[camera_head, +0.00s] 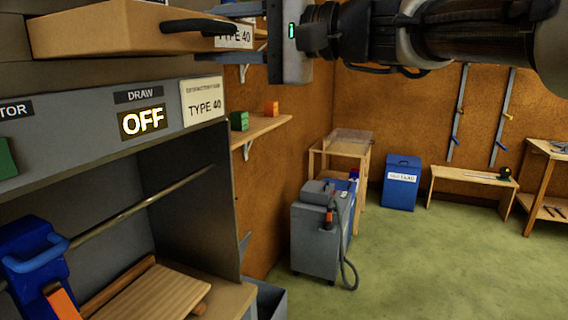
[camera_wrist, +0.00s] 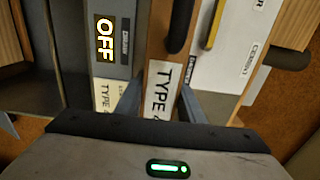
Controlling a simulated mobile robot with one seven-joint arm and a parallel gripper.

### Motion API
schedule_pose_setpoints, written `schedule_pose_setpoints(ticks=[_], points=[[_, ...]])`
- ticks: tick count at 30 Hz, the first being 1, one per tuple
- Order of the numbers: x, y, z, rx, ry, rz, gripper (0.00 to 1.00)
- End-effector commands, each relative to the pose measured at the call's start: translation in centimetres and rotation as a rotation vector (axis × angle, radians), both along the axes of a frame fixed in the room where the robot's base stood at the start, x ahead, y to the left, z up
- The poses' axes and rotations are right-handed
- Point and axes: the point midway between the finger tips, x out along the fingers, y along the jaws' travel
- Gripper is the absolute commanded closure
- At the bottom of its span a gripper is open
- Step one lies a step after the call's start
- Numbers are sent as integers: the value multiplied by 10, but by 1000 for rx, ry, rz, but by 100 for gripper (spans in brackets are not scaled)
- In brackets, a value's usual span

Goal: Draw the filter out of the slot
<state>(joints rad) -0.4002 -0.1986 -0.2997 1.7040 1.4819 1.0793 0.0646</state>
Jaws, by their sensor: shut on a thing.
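The filter (camera_head: 120,28) has a wooden front with a black bar handle (camera_head: 205,27) and a white TYPE 40 label, at the upper left of the head view. It stands above the grey panel with the lit OFF sign (camera_head: 143,122). My gripper (camera_head: 240,36) is shut on the filter's right end, by the label, with one finger above and one below. In the wrist view the fingers (camera_wrist: 160,103) straddle the filter's wooden front (camera_wrist: 159,35). The slot is mostly hidden, and I cannot tell how far out the filter stands.
A wall shelf (camera_head: 262,130) holds a green and an orange block. A grey machine (camera_head: 320,230) with a hose, a blue bin (camera_head: 402,183) and a low bench (camera_head: 470,182) stand beyond. The green floor (camera_head: 440,260) is open at the right.

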Motion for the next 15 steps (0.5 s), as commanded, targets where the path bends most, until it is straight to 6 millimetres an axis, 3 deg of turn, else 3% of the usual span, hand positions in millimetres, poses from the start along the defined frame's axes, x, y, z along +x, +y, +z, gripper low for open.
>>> schedule_pose_setpoints(ticks=[15], points=[[-8,-19,1,2,-2,-2,100]])
